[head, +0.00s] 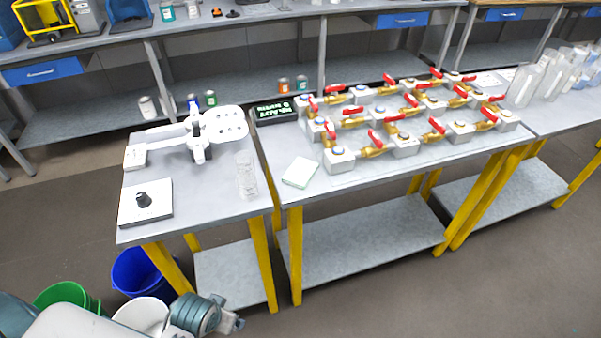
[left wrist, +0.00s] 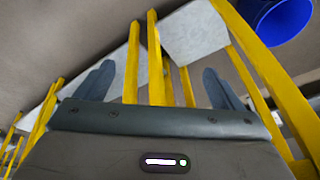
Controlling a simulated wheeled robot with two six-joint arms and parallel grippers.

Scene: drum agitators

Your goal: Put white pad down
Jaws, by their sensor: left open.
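A small pale white pad (head: 300,172) lies flat on the near left part of the middle table (head: 335,186), apart from any gripper. My left gripper (left wrist: 158,85) is low, in front of the tables. Its two dark fingers are spread apart in the left wrist view, with nothing held between them. In the head view, part of my left wrist and gripper shows at the bottom left, cut by the frame edge. My right gripper is in neither view.
Brass valves with red handles (head: 376,140) fill the middle table behind the pad. A clear beaker (head: 246,175), a white stirrer device (head: 222,125) and a plate with a black knob (head: 146,212) stand on the left table. Blue (head: 138,272) and green (head: 66,294) buckets are below.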

